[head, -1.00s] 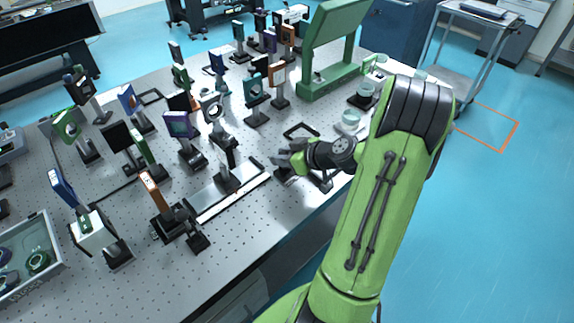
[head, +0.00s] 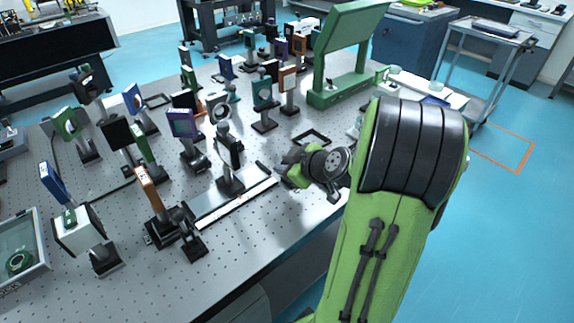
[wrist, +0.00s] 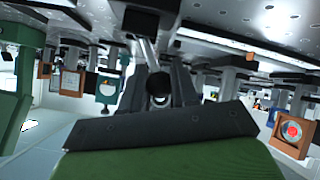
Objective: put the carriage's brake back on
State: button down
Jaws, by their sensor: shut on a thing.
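The carriage (head: 230,184) is a dark block bearing an upright post and round optic. It sits on a rail (head: 212,211) with a pale scale strip, near the front of the optical table. My gripper (head: 287,168) is low by the rail's right end, right of the carriage, and shut. In the wrist view, which looks upside down, my dark fingers (wrist: 160,92) are closed at the centre. A pale bar, seemingly the brake lever (wrist: 147,52), runs from a dark block into them. My fingers hide its gripped end.
Several posted optics crowd the table left of and behind the carriage, including an orange-framed plate (head: 147,187) near the rail's left end. A green stand (head: 345,50) is at the back right. A flat dark frame (head: 311,138) lies behind my gripper.

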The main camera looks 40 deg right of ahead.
jog(key=shift+a+f, duration=0.1)
jog(key=c, duration=0.9)
grip_release()
jog(key=p+v, duration=0.2)
jog(key=v, duration=1.4)
jog(key=shift+p, duration=0.4)
jog(key=shift+w, duration=0.1)
